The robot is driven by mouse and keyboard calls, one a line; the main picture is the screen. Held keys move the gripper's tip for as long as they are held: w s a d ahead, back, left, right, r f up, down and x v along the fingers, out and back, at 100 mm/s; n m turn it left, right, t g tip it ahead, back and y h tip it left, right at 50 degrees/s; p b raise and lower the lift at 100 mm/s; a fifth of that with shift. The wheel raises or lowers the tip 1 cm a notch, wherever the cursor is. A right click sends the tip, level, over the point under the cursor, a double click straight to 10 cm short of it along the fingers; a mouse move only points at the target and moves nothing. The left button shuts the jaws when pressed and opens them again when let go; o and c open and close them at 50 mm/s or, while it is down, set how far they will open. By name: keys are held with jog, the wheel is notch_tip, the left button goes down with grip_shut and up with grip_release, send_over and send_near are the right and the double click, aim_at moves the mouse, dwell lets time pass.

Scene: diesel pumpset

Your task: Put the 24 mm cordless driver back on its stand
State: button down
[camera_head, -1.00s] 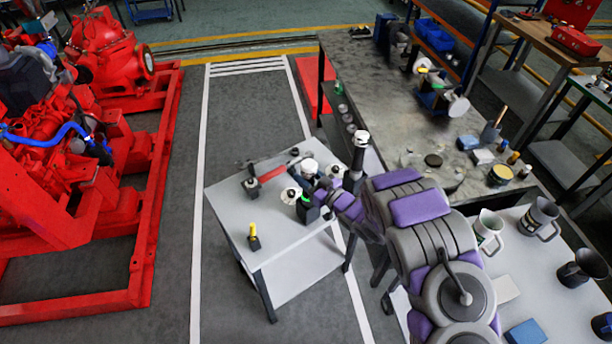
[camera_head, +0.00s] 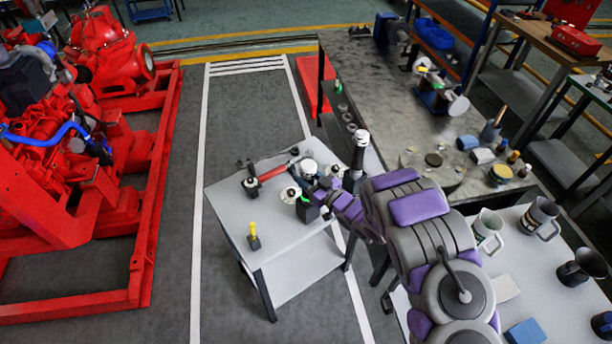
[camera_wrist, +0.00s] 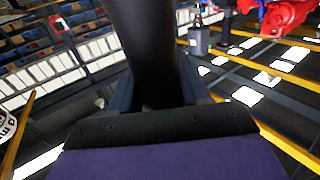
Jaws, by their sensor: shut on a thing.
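My gripper (camera_head: 324,188) is over the right part of the small grey table (camera_head: 228,208). In the wrist view my gripper (camera_wrist: 155,103) is shut around a thick dark upright body (camera_wrist: 146,45), which looks like the handle of the cordless driver. In the head view a black body with a green patch (camera_head: 306,208) shows at the gripper, probably the same driver, partly hidden by my arm. White round parts (camera_head: 309,168) are close by it. I cannot make out a 24 mm mark, nor tell the stand apart or whether the driver touches it.
A red-handled tool (camera_head: 272,173) lies at the back of the small table. A dark white-topped post (camera_head: 359,150) rises just behind my gripper. The table's front middle is clear.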

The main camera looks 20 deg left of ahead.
jog(key=shift+f+b, duration=0.3)
jog(key=shift+f, duration=0.4)
jog(key=shift+c, duration=2.3)
grip_release()
jog(key=v, duration=1.7)
jog(key=shift+p, duration=0.35)
jog(key=shift+d, duration=0.15)
